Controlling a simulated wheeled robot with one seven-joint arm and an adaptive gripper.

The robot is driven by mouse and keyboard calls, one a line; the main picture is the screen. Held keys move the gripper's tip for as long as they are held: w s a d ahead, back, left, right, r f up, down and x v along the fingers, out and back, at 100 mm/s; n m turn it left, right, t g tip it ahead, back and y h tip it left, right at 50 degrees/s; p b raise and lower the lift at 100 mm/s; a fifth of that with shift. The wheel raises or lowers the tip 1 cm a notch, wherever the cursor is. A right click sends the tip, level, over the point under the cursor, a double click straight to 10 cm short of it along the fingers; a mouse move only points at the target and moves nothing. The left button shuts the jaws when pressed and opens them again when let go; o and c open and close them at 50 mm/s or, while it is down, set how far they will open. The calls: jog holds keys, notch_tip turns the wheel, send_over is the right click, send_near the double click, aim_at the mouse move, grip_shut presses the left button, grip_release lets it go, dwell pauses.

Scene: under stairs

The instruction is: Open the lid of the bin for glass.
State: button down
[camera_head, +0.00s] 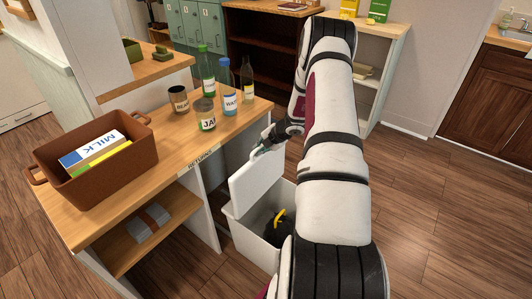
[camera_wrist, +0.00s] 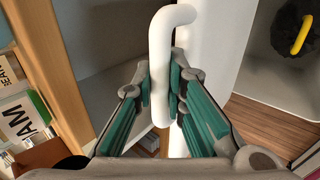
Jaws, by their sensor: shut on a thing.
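A white bin (camera_head: 240,236) stands on the floor at the right end of the wooden counter. Its white lid (camera_head: 256,182) is raised and stands nearly upright over the left side of the opening. My gripper (camera_head: 266,148) is at the lid's top edge. In the wrist view my gripper (camera_wrist: 160,88) is shut on a white bar handle (camera_wrist: 160,60), one finger on each side. A black thing with a yellow part (camera_head: 277,228) lies inside the bin; it also shows in the wrist view (camera_wrist: 297,32). My arm hides part of the bin's right side.
Jars and bottles (camera_head: 222,95) stand on the counter (camera_head: 165,152), close to the lid. A brown basket (camera_head: 95,160) with a milk carton (camera_head: 92,148) is at its left. Wooden floor (camera_head: 430,220) is clear to the right.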

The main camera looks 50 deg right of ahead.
jog(key=shift+w+r, duration=0.1)
jog(key=shift+w, duration=0.5)
jog(key=c, duration=1.6)
grip_release()
jog(key=shift+s, duration=0.1)
jog(key=v, duration=1.2)
